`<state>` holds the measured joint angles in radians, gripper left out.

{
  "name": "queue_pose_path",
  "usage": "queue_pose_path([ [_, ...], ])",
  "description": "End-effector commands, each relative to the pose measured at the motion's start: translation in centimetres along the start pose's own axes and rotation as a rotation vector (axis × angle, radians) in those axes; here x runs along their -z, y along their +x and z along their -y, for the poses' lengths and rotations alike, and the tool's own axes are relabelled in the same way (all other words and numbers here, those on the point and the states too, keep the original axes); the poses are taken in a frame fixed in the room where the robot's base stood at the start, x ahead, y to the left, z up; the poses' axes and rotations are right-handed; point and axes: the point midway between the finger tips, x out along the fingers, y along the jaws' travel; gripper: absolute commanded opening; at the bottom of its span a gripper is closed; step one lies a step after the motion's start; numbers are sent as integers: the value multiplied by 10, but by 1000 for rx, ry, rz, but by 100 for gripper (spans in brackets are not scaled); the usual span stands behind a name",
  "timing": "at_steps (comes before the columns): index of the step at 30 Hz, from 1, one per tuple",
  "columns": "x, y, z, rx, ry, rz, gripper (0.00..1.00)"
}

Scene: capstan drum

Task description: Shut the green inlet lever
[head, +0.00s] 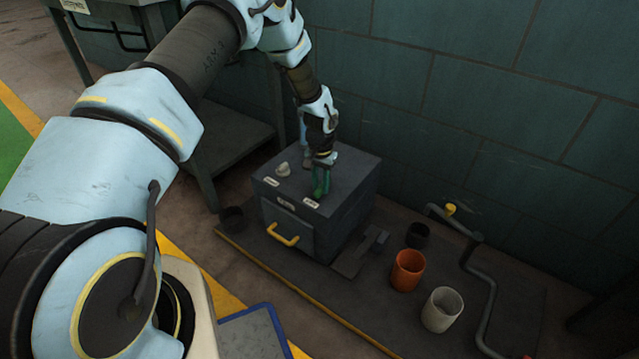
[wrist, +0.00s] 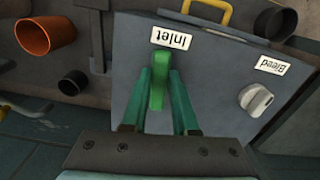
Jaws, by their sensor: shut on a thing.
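The green inlet lever (wrist: 157,88) stands on top of a grey box (head: 350,185), beside a white label reading "Inlet" (wrist: 171,38). My gripper (wrist: 160,80) has its two green fingers on either side of the lever and is shut on it. In the head view my gripper (head: 321,182) reaches down onto the box top, and its green fingers hide most of the lever there. I cannot tell the lever's exact angle from the label.
A white bleed knob (wrist: 256,99) sits on the same box top, with a "Bleed" label. The box front has a yellow handle (head: 283,238). An orange cup (head: 407,270), a white cup (head: 441,309) and dark cups stand nearby. A pipe with a yellow knob (head: 450,209) runs at right.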

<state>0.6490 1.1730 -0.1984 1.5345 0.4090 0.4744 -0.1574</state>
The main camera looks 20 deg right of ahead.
Motion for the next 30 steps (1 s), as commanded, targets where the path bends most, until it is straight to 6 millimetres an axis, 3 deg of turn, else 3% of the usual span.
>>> queue_pose_path([
  [30,16,0,-33,2,-941,1,0],
])
